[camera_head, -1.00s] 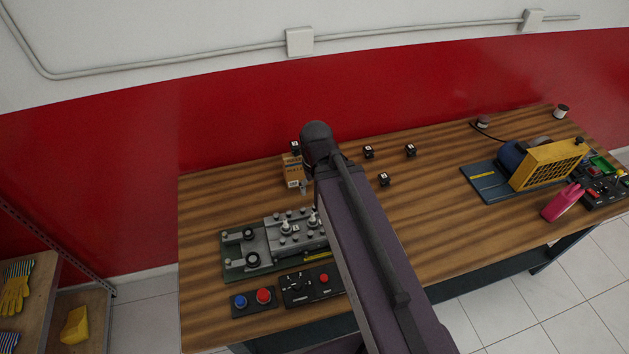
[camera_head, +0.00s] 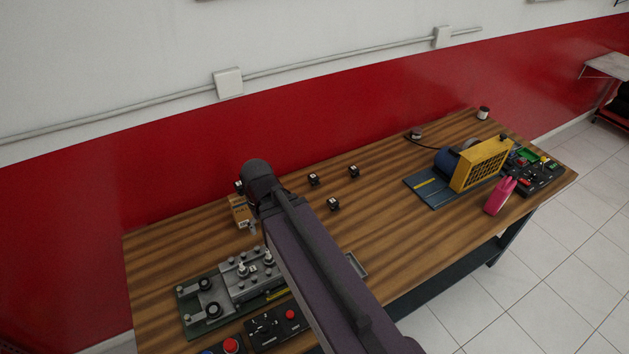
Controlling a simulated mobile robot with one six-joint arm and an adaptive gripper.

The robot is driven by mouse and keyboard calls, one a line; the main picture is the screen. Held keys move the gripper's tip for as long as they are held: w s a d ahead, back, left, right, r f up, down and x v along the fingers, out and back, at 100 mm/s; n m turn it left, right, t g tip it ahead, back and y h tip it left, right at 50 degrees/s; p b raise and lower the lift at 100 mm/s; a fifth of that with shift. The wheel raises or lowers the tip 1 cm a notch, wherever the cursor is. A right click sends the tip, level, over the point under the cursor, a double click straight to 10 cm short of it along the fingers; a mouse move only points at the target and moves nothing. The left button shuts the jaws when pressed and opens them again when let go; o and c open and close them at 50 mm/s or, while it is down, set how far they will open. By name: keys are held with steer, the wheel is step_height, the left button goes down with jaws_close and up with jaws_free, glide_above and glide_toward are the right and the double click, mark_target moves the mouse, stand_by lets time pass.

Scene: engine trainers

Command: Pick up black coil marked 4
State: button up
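Small black coils with white labels stand on the wooden bench in the head view: one coil (camera_head: 313,179) is right of my arm's upper end, another coil (camera_head: 353,171) is farther right, and a third coil (camera_head: 333,204) is nearer. A further black coil (camera_head: 239,186) is partly hidden just left of my arm. The label marks are too small to read, so I cannot tell which is 4. My arm crosses the middle of the view and hides its own end. I cannot make out my gripper or anything held.
A small cardboard-coloured box (camera_head: 239,212) stands left of my arm. A metal engine block on a plate (camera_head: 206,296) and a black control panel (camera_head: 265,329) are at the front left. A yellow-guarded motor (camera_head: 480,165) and pink object (camera_head: 499,195) are right. Bare wood (camera_head: 385,215) lies between.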

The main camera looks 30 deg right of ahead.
stand_by(0.4)
step_height(320, 180, down, 12)
steer(key=b, duration=1.1)
steer(key=shift+b, duration=0.4)
steer(key=shift+r, duration=0.15)
steer(key=shift+c, duration=0.2)
